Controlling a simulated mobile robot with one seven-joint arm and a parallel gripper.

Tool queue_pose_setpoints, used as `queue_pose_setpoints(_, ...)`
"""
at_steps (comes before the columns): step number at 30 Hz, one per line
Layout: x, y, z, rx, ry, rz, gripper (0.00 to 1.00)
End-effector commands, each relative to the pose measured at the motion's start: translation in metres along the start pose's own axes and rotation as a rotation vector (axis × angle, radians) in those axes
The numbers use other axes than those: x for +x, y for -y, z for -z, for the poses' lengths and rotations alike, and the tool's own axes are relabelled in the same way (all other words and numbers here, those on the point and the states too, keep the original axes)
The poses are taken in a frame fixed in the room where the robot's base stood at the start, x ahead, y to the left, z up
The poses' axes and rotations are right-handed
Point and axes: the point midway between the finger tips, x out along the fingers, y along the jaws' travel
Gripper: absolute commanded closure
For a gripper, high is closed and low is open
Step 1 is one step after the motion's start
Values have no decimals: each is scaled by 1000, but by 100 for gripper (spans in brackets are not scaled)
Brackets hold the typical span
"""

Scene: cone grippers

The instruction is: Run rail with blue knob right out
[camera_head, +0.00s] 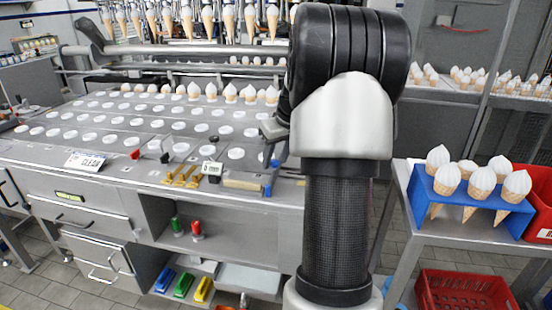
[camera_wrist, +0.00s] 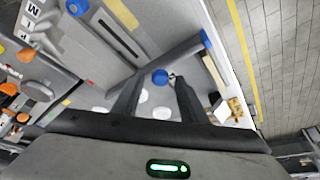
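A round blue knob (camera_wrist: 160,77) shows in the wrist view, between and just beyond the fingertips of my gripper (camera_wrist: 158,82). The gripper is open, with a clear gap between its two dark fingers. The knob looks nearer the right fingertip; I cannot tell whether they touch. A grey rail (camera_wrist: 183,52) with a blue end cap (camera_wrist: 207,38) runs up and right from near the knob. How knob and rail join is partly hidden by the fingers. In the head view my arm covers much of this area, and the knob is not clearly seen there.
The grey machine top (camera_head: 110,150) holds rows of white discs, with hanging cones behind. Small red, black and brass parts (camera_head: 181,177) sit on its front edge. A blue cone holder (camera_head: 462,190) and a red crate (camera_head: 541,205) stand on a side table at right.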

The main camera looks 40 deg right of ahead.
Motion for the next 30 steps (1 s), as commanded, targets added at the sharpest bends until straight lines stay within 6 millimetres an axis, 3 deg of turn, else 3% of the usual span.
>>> queue_pose_setpoints(4, 0, 0, 0, 0, 0, 0, 65)
queue_pose_setpoints(9, 0, 0, 0, 0, 0, 0, 93)
queue_pose_setpoints(11, 0, 0, 0, 0, 0, 0, 100)
queue_pose_setpoints(16, -1, -1, -1, 0, 0, 0, 100)
queue_pose_setpoints(24, -12, -33, -31, 4, 2, -2, 100)
queue_pose_setpoints(30, -15, -38, -36, -1, 1, 0, 100)
